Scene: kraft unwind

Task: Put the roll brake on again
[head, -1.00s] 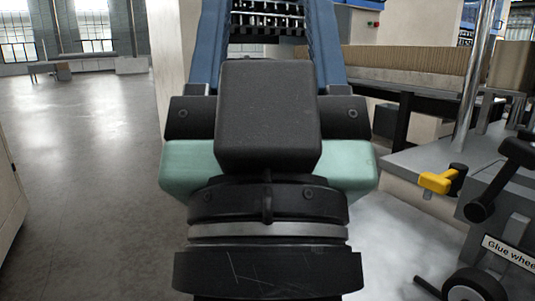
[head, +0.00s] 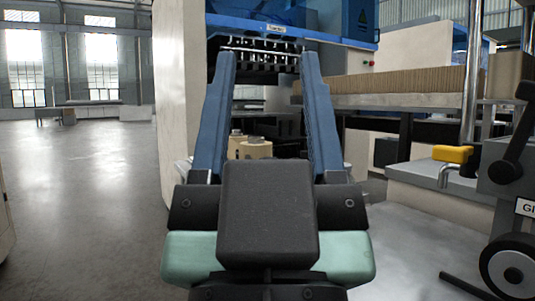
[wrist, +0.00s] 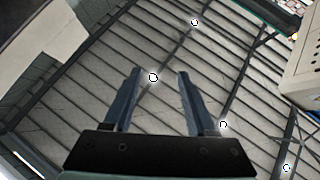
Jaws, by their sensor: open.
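My gripper (head: 268,58) points forward and upward in the head view, with its two blue fingers wide apart and nothing between them. It is also open and empty in the wrist view (wrist: 159,73), where the roof and its lamps lie behind it. A yellow handle (head: 452,154) on a bent metal rod stands at the right of the head view, well apart from my gripper. I cannot tell whether it is the roll brake.
A blue-topped machine (head: 290,18) stands ahead. A long stack of corrugated board (head: 400,101) lies to its right. A grey unit with a black wheel (head: 513,268) and a metal post (head: 473,70) is close at the right. Open floor (head: 85,215) lies at the left.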

